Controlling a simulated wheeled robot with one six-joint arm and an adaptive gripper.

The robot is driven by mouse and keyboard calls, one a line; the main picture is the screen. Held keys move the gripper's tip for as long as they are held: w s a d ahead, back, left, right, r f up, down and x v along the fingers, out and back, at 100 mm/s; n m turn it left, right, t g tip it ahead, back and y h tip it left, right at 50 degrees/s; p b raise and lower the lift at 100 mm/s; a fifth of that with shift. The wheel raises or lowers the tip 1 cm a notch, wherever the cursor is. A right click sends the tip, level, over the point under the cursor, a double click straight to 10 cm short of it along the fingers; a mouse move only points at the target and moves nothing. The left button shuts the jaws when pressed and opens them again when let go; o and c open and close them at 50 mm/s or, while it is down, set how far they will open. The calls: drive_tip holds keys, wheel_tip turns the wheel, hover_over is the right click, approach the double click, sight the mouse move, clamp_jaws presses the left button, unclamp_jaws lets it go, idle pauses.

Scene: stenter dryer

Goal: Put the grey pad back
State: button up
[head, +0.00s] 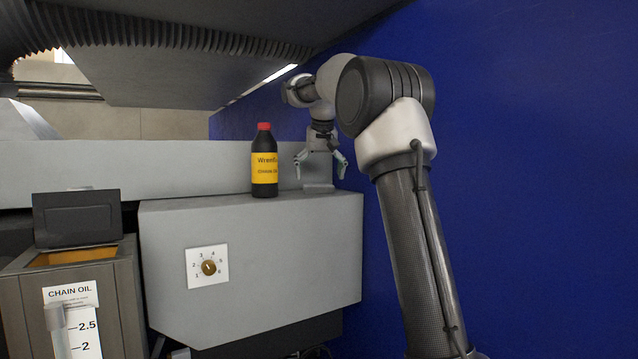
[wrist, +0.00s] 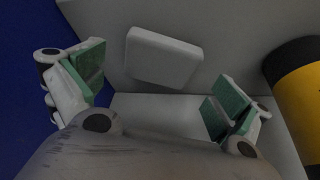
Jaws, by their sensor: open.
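The grey pad (head: 318,188) is a small, flat, rounded block lying on top of the grey cabinet (head: 250,265), near its right end. It also shows in the wrist view (wrist: 165,58), above the middle and beyond the gap between my fingers. My gripper (head: 320,165) is open, pointing down just above and behind the pad. Its green-lined fingers (wrist: 158,85) stand wide apart in the wrist view, with nothing gripped between them. I cannot tell the exact height between fingertips and pad.
A black bottle with a red cap and yellow label (head: 264,163) stands left of my gripper, close by. A blue wall (head: 530,180) is on the right. A grey rail (head: 130,165) runs behind the cabinet. A chain oil box (head: 120,300) stands at lower left.

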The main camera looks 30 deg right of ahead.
drive_tip(key=v, duration=0.9)
drive_tip(key=shift+s, duration=0.2)
drive_tip(key=s+a+f+n+y, duration=0.1)
drive_tip(key=s+a+f, duration=0.3)
drive_tip(key=s, duration=0.5)
drive_tip(key=s+a+f+n, duration=0.15)
drive_tip(key=s+f, duration=0.35)
drive_tip(key=s, duration=0.5)
drive_tip(key=s+a+f+n, duration=0.1)
drive_tip(key=s+a+f, duration=0.2)
drive_tip(key=s+f, duration=1.4)
drive_tip(key=shift+f+n+y, duration=0.3)
drive_tip(key=shift+f+n, duration=0.05)
drive_tip(key=shift+f, duration=0.55)
drive_tip(key=shift+c, duration=0.2)
